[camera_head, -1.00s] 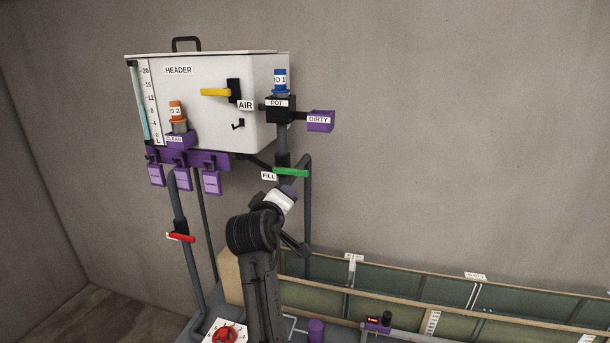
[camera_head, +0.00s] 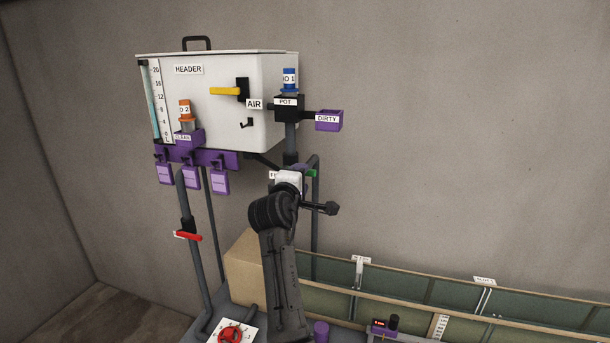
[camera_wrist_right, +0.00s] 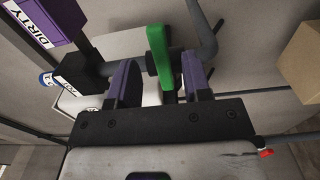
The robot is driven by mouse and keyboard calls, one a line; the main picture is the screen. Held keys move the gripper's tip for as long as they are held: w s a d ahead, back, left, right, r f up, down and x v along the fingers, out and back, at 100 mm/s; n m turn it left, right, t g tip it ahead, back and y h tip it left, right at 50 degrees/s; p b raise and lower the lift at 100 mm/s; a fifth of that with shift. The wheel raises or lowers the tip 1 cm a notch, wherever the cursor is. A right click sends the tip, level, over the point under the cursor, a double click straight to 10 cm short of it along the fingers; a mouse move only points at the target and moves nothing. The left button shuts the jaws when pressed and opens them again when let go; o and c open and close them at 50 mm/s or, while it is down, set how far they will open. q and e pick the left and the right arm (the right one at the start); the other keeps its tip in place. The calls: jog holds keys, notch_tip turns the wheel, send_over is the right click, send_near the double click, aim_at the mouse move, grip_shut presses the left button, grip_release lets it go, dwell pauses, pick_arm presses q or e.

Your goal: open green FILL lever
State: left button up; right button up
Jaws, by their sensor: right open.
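The green FILL lever (camera_head: 312,173) shows only as a short end beside my right gripper in the head view. The rest of it and most of the FILL label are hidden behind the gripper. In the right wrist view the green lever (camera_wrist_right: 160,62) lies between the two purple fingers of my right gripper (camera_wrist_right: 157,68). The fingers are spread, with a gap on each side of the lever. My right wrist (camera_head: 288,181) is below the pot, in front of the pipe. My left gripper is not in view.
The white header tank (camera_head: 215,100) carries a yellow AIR lever (camera_head: 225,91). A purple DIRTY box (camera_head: 328,121) juts out at right. A red lever (camera_head: 188,237) sits on the left pipe. A cardboard box (camera_head: 245,268) stands below. The wall area at right is clear.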

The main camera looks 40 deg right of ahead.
jog(key=shift+x, duration=1.1)
jog(key=shift+p+x, duration=0.35)
jog(key=shift+x, duration=0.5)
grip_shut()
dwell(0.3)
